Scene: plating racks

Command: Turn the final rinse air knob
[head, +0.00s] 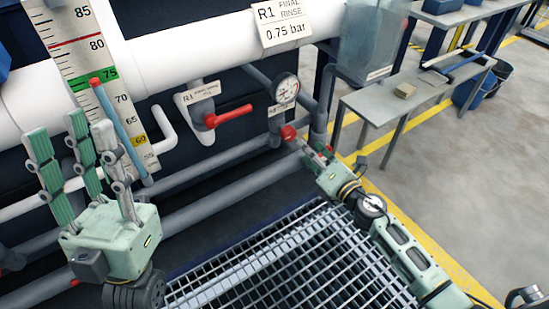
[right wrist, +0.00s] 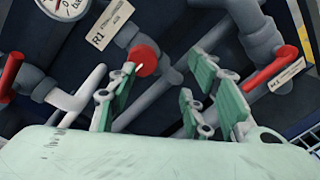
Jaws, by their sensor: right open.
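The red round knob (head: 289,132) sits on a grey pipe below the pressure gauge (head: 285,87). A sign (head: 281,24) above reads R1 FINAL RINSE, 0.75 bar. My right gripper (head: 315,152) is open and empty, its fingers pointing at the knob from the lower right. In the right wrist view the red knob (right wrist: 143,60) appears just beyond the fingertips, nearer the left finger; contact cannot be told. An R1 tag (right wrist: 110,25) is beside it. My left gripper (head: 72,132) is open and empty at the left, in front of the scale.
A red lever valve (head: 228,117) with an R1 tag is left of the knob. Large white pipes (head: 170,55) and grey pipes crowd the wall. A metal grating (head: 300,250) lies below. A grey bench (head: 410,95) stands at the right, with open floor beyond.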

